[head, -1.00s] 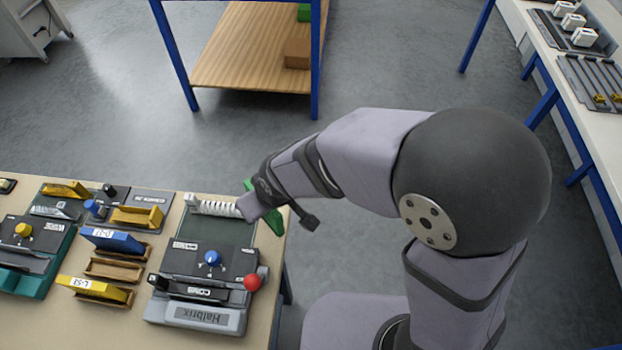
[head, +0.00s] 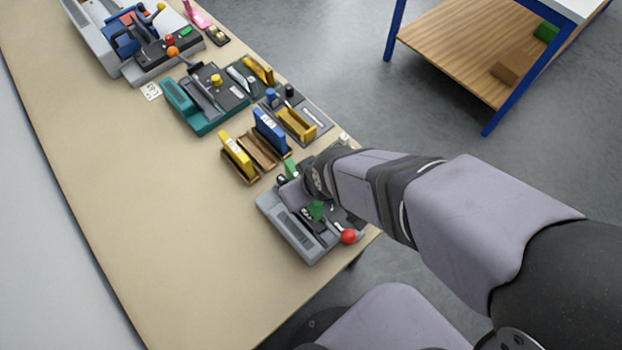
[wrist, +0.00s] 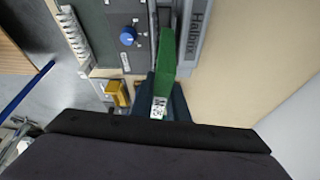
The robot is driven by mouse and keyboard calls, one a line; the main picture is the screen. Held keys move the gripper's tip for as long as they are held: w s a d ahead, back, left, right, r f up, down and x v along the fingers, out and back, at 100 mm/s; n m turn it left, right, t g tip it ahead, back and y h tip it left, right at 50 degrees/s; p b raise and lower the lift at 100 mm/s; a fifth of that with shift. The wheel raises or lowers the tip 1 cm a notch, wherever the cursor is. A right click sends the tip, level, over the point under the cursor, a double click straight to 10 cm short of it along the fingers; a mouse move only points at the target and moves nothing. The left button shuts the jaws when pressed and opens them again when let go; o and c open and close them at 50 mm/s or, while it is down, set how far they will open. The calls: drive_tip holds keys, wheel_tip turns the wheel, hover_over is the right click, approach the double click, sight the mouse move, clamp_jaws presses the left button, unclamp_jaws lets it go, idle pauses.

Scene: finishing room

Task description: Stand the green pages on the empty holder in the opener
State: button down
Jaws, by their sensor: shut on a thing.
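The green pages (wrist: 172,55), with a white label, are held between the dark fingers of my gripper (wrist: 163,98). In the wrist view they lie along the slot between the machine's dark panel and its grey front marked Halbrix (wrist: 196,30). I cannot tell whether they touch it. In the head view bits of the green pages (head: 316,210) show around my gripper (head: 298,192), which covers much of the grey machine (head: 284,228). A white comb (wrist: 75,35) lies along the machine's far side. I cannot clearly make out an empty holder.
A blue knob (wrist: 127,36) and a red ball handle (head: 348,237) stand on the machine. Beside it, a wooden rack holds blue (head: 270,131) and yellow (head: 236,155) blocks. A teal machine (head: 200,108) stands further along. The table (head: 190,250) is clear at the front.

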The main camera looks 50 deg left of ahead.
drive_tip(key=shift+n, duration=0.5)
drive_tip(key=shift+n+g, duration=0.3)
drive_tip(key=shift+f, duration=0.1)
drive_tip(key=shift+f+b, duration=2.45)
drive_tip(key=shift+f, duration=0.35)
drive_tip(key=shift+f+b, duration=0.55)
drive_tip(key=shift+b, duration=0.3)
drive_tip(key=c, duration=2)
unclamp_jaws()
drive_tip(key=shift+r, duration=0.1)
drive_tip(key=shift+p+v, duration=3.6)
drive_tip(key=shift+v, duration=1.9)
